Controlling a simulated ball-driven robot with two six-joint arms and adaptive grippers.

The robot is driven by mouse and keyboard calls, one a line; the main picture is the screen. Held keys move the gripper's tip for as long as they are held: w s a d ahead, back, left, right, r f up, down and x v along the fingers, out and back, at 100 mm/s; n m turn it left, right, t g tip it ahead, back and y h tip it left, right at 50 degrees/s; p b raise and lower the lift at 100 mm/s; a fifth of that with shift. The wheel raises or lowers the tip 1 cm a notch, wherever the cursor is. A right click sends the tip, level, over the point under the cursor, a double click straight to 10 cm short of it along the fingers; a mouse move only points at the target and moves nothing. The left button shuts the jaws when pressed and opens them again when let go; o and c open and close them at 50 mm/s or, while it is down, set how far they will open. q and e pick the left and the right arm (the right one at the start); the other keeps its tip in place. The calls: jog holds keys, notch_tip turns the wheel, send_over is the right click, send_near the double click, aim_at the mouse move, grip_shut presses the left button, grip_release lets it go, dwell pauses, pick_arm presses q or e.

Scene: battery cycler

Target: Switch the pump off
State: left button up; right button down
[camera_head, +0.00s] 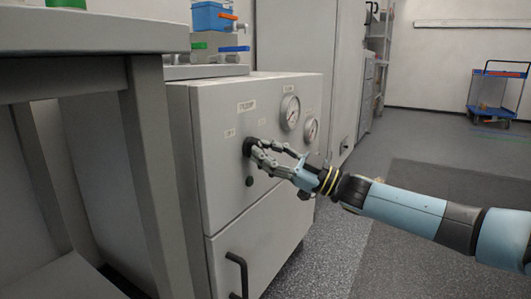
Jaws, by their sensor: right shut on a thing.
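The pump looks to be the light grey cabinet (213,185) with a labelled front panel, standing in the middle left of the head view. A black knob (247,147) sits on its panel, partly hidden by my right gripper. My right gripper (254,150) reaches in from the right, and its fingers are shut on the knob. The knob's exact setting cannot be read. A small dark green button or lamp (249,181) is below the knob. Two round gauges are on the panel, a nearer one (290,112) and a farther one (311,130). My left gripper is not in view.
A grey table (95,35) stands close at the left. A black handle (238,273) sticks out from the cabinet's lower door. A blue box (208,17) is above the cabinet at the back. A blue trolley (495,95) stands far right.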

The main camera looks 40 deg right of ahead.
jog(key=shift+f, duration=0.1)
dwell(0.3)
jog(key=c, duration=1.2)
grip_release()
jog(key=shift+c, duration=0.2)
jog(key=v, duration=1.2)
